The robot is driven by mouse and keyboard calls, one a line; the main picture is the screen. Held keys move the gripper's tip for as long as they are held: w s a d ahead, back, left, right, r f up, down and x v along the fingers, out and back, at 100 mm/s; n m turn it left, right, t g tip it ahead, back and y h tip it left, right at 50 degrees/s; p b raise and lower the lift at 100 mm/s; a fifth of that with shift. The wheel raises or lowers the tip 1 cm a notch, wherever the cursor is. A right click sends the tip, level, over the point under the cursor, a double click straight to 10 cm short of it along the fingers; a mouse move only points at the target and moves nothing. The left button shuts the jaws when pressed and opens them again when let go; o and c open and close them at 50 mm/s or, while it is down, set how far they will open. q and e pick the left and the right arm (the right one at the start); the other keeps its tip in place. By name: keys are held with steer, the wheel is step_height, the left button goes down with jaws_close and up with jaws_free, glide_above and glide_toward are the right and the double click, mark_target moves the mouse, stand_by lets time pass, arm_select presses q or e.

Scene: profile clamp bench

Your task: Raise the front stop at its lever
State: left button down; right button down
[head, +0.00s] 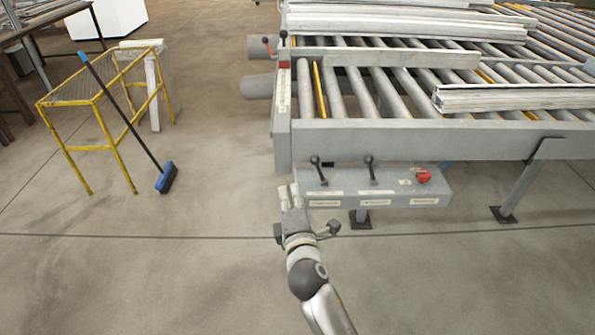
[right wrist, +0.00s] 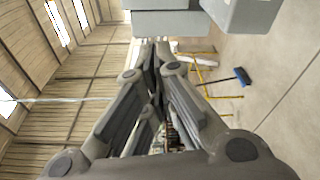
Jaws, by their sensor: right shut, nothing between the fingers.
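A grey control box (head: 385,190) sits under the front edge of the roller bench. On its top stand two black ball-knobbed levers, a left one (head: 319,168) and a right one (head: 371,168), and a red knob (head: 424,176). Its labels are too small to read, so I cannot tell which lever serves the front stop. My right gripper (head: 290,192) is shut and empty at the box's left end, left of the left lever and apart from it. In the right wrist view its fingers (right wrist: 155,55) meet, with grey box-like surfaces beyond. My left gripper is not in view.
The roller bench (head: 390,140) carries pale profiles (head: 400,58). A yellow stand (head: 105,100) and a blue broom (head: 166,178) are at left. The floor between is clear.

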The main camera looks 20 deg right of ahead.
steer(key=w+d+p, duration=0.1)
steer(key=w, duration=0.1)
steer(key=w+d+p, duration=0.1)
steer(key=w+d, duration=0.1)
steer(key=w, duration=0.1)
steer(key=w+d+p, duration=0.1)
steer(key=w, duration=0.2)
steer(key=shift+w+d+r, duration=0.1)
steer(key=shift+d+r, duration=0.1)
steer(key=shift+r, duration=0.15)
steer(key=shift+d, duration=0.25)
steer(key=shift+f, duration=0.1)
steer(key=shift+s+d+r+m, duration=0.2)
steer(key=shift+d+r+m, duration=0.15)
steer(key=shift+m, duration=0.15)
steer(key=shift+s+d+r+m+t, duration=0.15)
steer(key=shift+d+r+m, duration=0.1)
steer(key=shift+d+m, duration=0.3)
steer(key=shift+s+d+r+m+t, duration=0.15)
steer(key=shift+d+r+m, duration=0.15)
steer(key=shift+m, duration=0.45)
steer(key=shift+s+d+r+m+t+h+b, duration=0.1)
steer(key=shift+s+d+r+m, duration=0.05)
steer(key=shift+d+m, duration=0.55)
steer(key=shift+s+d+r+m+t+h+b, duration=0.1)
steer(key=shift+s+d+m+b, duration=0.1)
steer(key=shift+d+m, duration=0.5)
steer(key=shift+s+d+r+m+t+h+b, duration=0.15)
steer(key=shift+d+m, duration=0.25)
steer(key=shift+m, duration=0.5)
